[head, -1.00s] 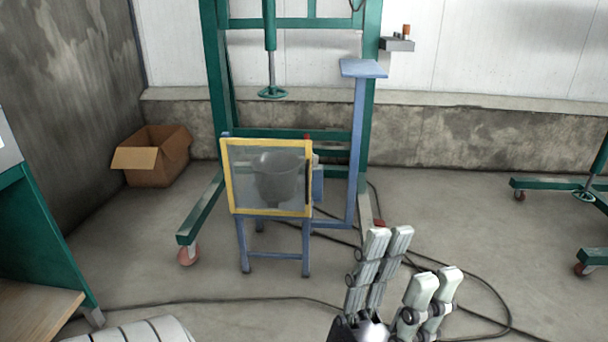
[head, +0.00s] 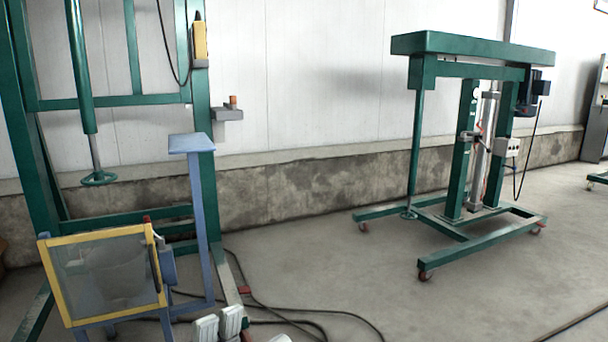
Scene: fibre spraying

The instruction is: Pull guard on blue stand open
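The guard (head: 105,272) is a yellow-framed clear panel at the lower left of the head view. It stands upright on the front of the blue stand (head: 202,235) and looks closed. A grey bucket-like vessel shows dimly behind the panel. A dark strip, perhaps a handle, runs along the guard's right edge. One of my grippers shows only as pale fingertips (head: 222,325) at the bottom edge, right of the guard and apart from it in the picture. I cannot tell which arm it belongs to or how far it is closed.
A green frame (head: 22,120) with a vertical rod stands behind the blue stand. Another green wheeled frame (head: 472,50) stands at the right. Black cables (head: 320,312) lie on the floor right of the stand. The concrete floor between the two frames is mostly clear.

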